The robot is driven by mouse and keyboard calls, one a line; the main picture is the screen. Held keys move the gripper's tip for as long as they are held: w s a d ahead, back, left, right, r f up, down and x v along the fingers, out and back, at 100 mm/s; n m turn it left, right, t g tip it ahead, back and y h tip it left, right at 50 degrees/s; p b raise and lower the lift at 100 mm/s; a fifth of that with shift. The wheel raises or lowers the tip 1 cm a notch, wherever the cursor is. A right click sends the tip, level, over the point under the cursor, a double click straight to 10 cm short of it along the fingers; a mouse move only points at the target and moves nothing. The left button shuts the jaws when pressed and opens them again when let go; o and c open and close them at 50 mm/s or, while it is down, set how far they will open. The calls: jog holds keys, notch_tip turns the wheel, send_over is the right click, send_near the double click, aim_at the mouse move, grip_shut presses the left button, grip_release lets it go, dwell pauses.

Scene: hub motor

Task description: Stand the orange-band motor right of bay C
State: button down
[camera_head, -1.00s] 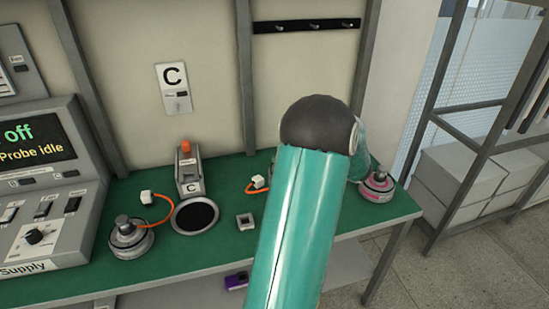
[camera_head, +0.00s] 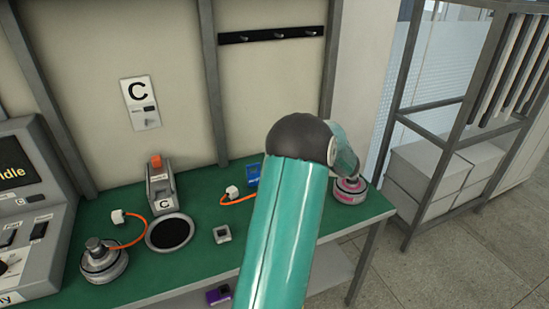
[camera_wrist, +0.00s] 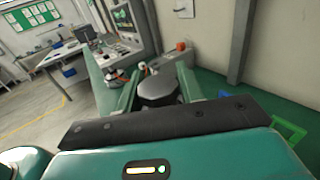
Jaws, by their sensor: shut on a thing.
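In the wrist view my gripper (camera_wrist: 160,94) is shut on a grey, round-topped motor (camera_wrist: 158,88). Its band is hidden, so I cannot tell its colour. In the head view my arm hides both gripper and held motor. Bay C (camera_head: 160,187) has an orange lamp on top and a dark round pad (camera_head: 170,232) in front. A grey motor (camera_head: 103,262) with an orange cable stands left of the pad. A white connector (camera_head: 232,192) lies right of bay C, its orange cable running behind my arm. A pink-band motor (camera_head: 350,190) stands at the bench's right end.
A small grey square part (camera_head: 222,234) lies right of the pad. A blue item (camera_head: 252,174) stands at the back beside my arm. The power supply console (camera_head: 25,225) fills the left end. A purple item (camera_head: 218,296) is on the shelf below. A green frame (camera_wrist: 290,132) shows in the wrist view.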

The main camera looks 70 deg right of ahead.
jog(key=shift+f, duration=5.45)
jog(key=shift+f, duration=0.15)
jog(key=shift+f, duration=0.6)
jog(key=shift+f, duration=0.2)
jog(key=shift+f, duration=0.3)
jog(key=shift+f, duration=0.6)
jog(key=c, duration=0.9)
grip_release()
jog(key=shift+c, duration=0.2)
jog(key=shift+o, duration=0.6)
jog(key=shift+f, duration=0.25)
